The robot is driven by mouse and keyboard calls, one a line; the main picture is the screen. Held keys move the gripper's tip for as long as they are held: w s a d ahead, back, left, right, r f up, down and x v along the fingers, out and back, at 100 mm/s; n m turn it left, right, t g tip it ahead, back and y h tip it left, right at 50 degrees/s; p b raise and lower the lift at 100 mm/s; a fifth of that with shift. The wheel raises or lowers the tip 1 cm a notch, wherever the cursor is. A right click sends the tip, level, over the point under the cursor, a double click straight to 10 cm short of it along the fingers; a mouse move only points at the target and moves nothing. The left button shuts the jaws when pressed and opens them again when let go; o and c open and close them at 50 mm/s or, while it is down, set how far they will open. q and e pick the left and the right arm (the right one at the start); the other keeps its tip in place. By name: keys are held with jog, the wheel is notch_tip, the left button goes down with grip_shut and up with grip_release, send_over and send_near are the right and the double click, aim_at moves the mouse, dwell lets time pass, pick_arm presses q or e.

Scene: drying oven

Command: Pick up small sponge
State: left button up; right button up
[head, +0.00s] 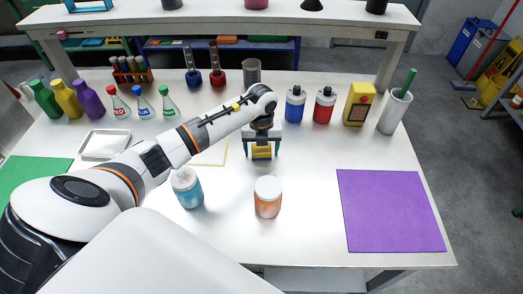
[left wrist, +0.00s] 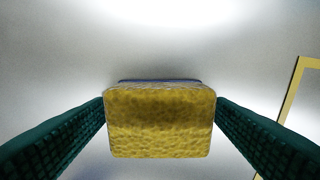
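The small sponge (head: 261,153) is yellow and sits between the fingers of my left gripper (head: 262,149), at the middle of the white table. In the left wrist view the sponge (left wrist: 160,122) fills the gap between the two dark green fingers. Both fingertips meet its sides, so the gripper looks shut on it. A thin blue edge shows behind the sponge. I cannot tell whether the sponge touches the table. My right gripper is not in view.
Blue and red bottles (head: 323,106) stand behind right. A purple mat (head: 390,210) lies at right. A thin yellow outline (head: 222,157) marks the table left of the sponge.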

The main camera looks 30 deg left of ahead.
pick_arm(q)
jog(key=c, duration=0.8)
jog(key=shift+r, duration=0.1)
jog(key=shift+c, duration=0.2)
notch_tip(320, 180, up, 10)
jog(key=shift+f+b, duration=0.1)
jog(key=shift+b, duration=0.6)
jog(key=shift+o, duration=0.9)
jog(key=shift+c, duration=0.5)
